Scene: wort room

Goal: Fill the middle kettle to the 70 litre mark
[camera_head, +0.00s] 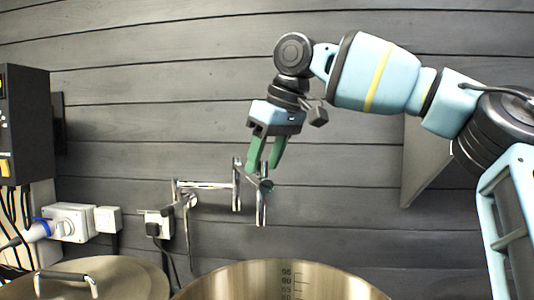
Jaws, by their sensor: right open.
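An open steel kettle (235,281), apparently the middle one, shows at the bottom centre. A litre scale (288,280) runs down its inner back wall; the lower marks and any water level are cut off. A jointed chrome wall tap (207,185) reaches out behind and above it, its spout (261,210) pointing down over the kettle's back side in the picture. My right gripper (261,167) points down with green fingers open, right at the tap's outer end by its dark knob (267,186). I cannot tell whether the fingers touch it. No water stream shows. My left gripper is out of view.
A lidded kettle (125,277) with a bar handle stands at the lower left. A dark control box (25,125) with cables and a plugged socket (70,222) are on the left wall. A grey angled panel (425,160) is behind my right arm.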

